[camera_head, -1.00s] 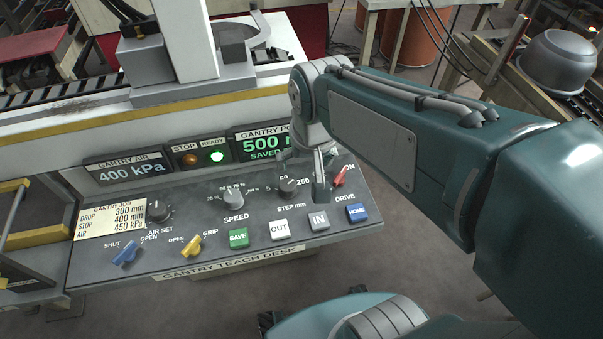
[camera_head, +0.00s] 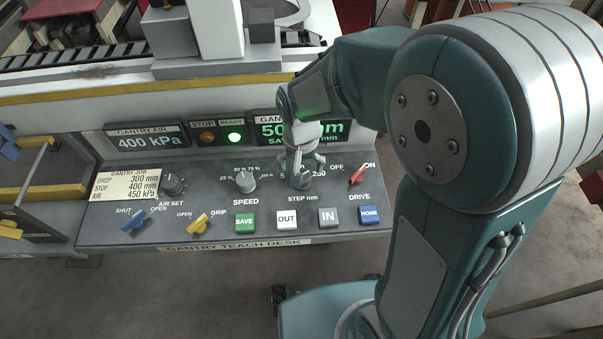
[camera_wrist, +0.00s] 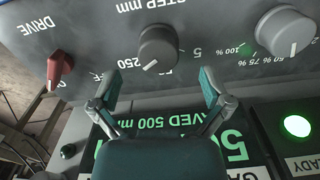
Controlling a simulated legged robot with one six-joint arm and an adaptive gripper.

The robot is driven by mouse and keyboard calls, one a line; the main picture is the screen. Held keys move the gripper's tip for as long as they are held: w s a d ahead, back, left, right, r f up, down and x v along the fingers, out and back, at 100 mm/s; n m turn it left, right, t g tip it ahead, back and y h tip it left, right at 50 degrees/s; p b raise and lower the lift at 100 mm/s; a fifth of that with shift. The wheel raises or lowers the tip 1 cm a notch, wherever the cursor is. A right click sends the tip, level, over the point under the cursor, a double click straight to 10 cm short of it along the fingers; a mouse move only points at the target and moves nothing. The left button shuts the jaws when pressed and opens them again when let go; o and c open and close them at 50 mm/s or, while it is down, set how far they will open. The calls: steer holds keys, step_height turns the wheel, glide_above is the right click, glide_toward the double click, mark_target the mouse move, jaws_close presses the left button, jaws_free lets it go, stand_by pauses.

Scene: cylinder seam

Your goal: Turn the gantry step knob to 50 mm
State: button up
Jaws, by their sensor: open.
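The step knob (camera_head: 302,182) is a dark grey dial on the sloping teach desk, above the label STEP mm. My gripper (camera_head: 297,164) stands over its back side and partly hides it. In the wrist view, which is upside down, the step knob (camera_wrist: 158,47) is whole. Its white mark points down and slightly left, toward the 250 side; the 5 label is at right and I cannot read the 50 clearly. My gripper (camera_wrist: 159,76) is open, its two fingers apart on either side of the knob's line, with nothing between them.
The speed knob (camera_head: 245,182) is left of the step knob, and the red drive switch (camera_head: 357,174) is right. SAVE, OUT, IN and HOME buttons line the front. The gantry position display (camera_head: 335,131), partly hidden by my arm, stands behind; the wrist view reads SAVED 500 mm.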

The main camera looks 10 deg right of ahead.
mark_target(306, 183)
steer(key=shift+f, duration=1.85)
steer(key=shift+c, duration=0.4)
steer(key=c, duration=1.1)
steer(key=shift+n, duration=0.3)
steer(key=n, duration=0.5)
steer(key=shift+n, duration=0.3)
steer(key=n, duration=0.5)
steer(key=shift+s, duration=0.1)
steer(key=shift+n, duration=0.4)
